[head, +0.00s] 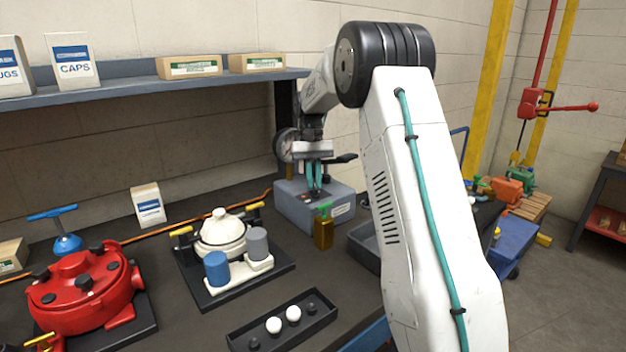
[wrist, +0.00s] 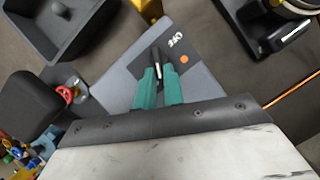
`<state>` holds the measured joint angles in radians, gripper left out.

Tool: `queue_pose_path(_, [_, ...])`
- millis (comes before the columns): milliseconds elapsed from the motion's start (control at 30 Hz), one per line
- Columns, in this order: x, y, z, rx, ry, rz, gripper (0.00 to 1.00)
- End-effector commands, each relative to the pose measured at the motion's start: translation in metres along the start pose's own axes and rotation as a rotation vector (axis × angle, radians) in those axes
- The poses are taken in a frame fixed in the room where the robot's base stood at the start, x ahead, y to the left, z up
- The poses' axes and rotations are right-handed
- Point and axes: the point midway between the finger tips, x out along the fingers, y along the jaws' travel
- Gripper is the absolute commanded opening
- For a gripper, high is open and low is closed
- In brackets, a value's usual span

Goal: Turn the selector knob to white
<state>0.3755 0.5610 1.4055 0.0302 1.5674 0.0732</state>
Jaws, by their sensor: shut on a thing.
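A grey box (head: 295,210) stands at the back of the bench with a pale label on its front. Its dark top plate (wrist: 190,62) carries the word OFF and an orange dot (wrist: 183,59). The black selector knob (wrist: 156,54) sits on this plate, with a pale mark showing between my fingers. My gripper (wrist: 159,76) has its teal fingers closed on the knob from both sides. In the head view my gripper (head: 314,190) points down onto the box top. No white position mark is clear; part of the plate is hidden behind the fingers.
An amber bottle with a green top (head: 323,230) stands just in front of the box. A grey tray (head: 364,240) lies to its right. A white domed motor (head: 222,232) and a red motor (head: 82,290) stand left. A shelf (head: 150,88) runs above.

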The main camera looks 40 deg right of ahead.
Motion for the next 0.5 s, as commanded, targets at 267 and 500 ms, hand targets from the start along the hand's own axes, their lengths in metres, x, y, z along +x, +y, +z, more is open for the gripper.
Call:
queue_pose_path(267, [-0.0009,0.0009,-0.0005,0.031,0.004,-0.014,0.0])
queue_pose_path(500, [-0.0009,0.0009,-0.0005,0.031,0.004,-0.014,0.0])
